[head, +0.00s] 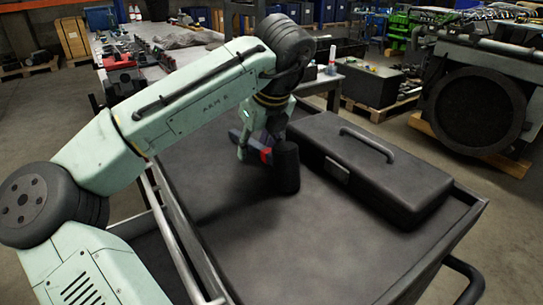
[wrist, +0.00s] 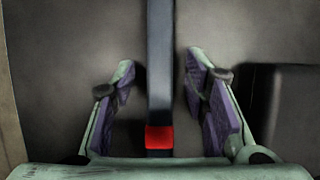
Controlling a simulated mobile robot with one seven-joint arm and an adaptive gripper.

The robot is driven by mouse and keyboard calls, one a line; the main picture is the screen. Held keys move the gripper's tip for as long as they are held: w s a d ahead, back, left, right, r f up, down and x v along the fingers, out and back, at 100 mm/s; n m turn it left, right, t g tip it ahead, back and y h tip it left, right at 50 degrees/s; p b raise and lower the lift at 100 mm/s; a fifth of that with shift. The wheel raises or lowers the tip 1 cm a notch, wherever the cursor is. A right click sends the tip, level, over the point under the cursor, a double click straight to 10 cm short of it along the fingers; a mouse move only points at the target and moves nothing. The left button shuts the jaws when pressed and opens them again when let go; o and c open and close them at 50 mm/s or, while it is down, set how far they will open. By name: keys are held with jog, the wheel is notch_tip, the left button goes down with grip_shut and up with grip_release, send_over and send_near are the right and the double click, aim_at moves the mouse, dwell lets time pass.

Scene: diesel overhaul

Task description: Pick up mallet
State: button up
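The mallet has a black cylindrical head (head: 286,168), a red collar (head: 266,155) and a blue-grey handle. It is on the dark cart top (head: 290,240), beside the black toolbox. My gripper (head: 256,148) is low over the cart at the handle, left of the head. In the wrist view, the handle (wrist: 160,60) runs between the two purple-padded fingers of my gripper (wrist: 162,90), with a gap on each side. The red collar (wrist: 160,138) is near the gripper's base. The mallet head is hidden in the wrist view.
The black toolbox (head: 365,165) with a top handle takes up the right back of the cart, close to the mallet. Raised rails edge the cart. Its front is clear. Behind are a cluttered workbench (head: 150,55) and a large engine part (head: 475,110).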

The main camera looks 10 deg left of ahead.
aim_at(251, 143)
grip_shut()
dwell(0.3)
dwell(0.5)
jog(key=shift+r+b, duration=0.3)
jog(key=shift+r, duration=0.55)
jog(key=shift+s+a+r+b, duration=0.1)
jog(key=shift+s+r+b, duration=0.1)
jog(key=shift+r, duration=0.3)
jog(key=shift+s+r+b, duration=0.1)
jog(key=shift+r+b, duration=0.05)
jog(key=shift+r, duration=0.3)
jog(key=s, duration=0.5)
jog(key=s+a+r+b, duration=0.1)
jog(key=s, duration=0.4)
jog(key=s+b, duration=0.1)
jog(key=s, duration=0.4)
jog(key=shift+s+a+r, duration=0.15)
jog(key=shift+a+r, duration=0.1)
jog(key=shift+a, duration=0.05)
jog(key=c, duration=0.6)
grip_release()
grip_shut()
